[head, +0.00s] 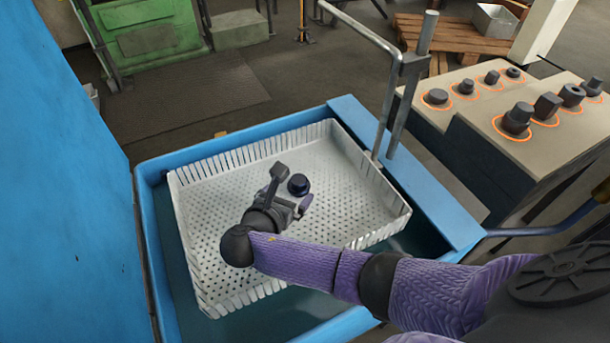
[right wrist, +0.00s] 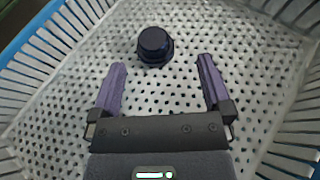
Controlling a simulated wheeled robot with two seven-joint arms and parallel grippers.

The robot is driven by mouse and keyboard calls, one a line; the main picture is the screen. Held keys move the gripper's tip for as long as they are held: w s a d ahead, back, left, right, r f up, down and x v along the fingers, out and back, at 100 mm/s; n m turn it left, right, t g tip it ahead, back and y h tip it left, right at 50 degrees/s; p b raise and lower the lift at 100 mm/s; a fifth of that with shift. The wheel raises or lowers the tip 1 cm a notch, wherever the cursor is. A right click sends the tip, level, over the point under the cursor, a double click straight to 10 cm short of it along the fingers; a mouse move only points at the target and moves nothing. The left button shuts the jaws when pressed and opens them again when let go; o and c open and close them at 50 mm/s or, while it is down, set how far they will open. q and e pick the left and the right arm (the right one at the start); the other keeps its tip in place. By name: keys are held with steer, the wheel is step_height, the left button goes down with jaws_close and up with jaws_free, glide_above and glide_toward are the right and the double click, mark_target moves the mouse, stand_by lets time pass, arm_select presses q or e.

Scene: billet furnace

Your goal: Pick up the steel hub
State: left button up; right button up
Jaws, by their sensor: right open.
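The steel hub (head: 298,185) is a small, dark, round stepped piece standing in the white perforated basket (head: 350,215). In the right wrist view the hub (right wrist: 154,46) sits on the basket floor, just beyond the fingertips and roughly midway between them. My right gripper (head: 289,190) is inside the basket, beside the hub. Its two purple fingers are apart with nothing between them, as the right wrist view also shows (right wrist: 161,66). My left gripper is not in view.
The basket sits in a blue tank (head: 415,195) with dark liquid. A grey bent pipe (head: 397,80) rises at its back right edge. Several dark parts with glowing orange rings stand on beige blocks (head: 470,115) to the right. The rest of the basket floor is clear.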

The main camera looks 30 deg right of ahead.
mark_target(301, 179)
steer(key=shift+w+a+f+b, duration=0.1)
steer(key=shift+w+f+b, duration=0.05)
steer(key=shift+w+b, duration=0.15)
steer(key=shift+w+f+b, duration=0.15)
steer(key=shift+w, duration=0.25)
steer(key=b+x, duration=0.2)
steer(key=x, duration=0.2)
steer(key=f+b+x, duration=0.1)
steer(key=b+x, duration=0.2)
steer(key=x, duration=0.1)
steer(key=shift+s, duration=0.1)
steer(key=shift+r, duration=0.25)
steer(key=c, duration=0.7)
steer(key=shift+s, duration=0.1)
jaws_close()
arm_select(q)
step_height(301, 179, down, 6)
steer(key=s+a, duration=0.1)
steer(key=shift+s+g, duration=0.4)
arm_select(e)
steer(key=shift+f, duration=0.1)
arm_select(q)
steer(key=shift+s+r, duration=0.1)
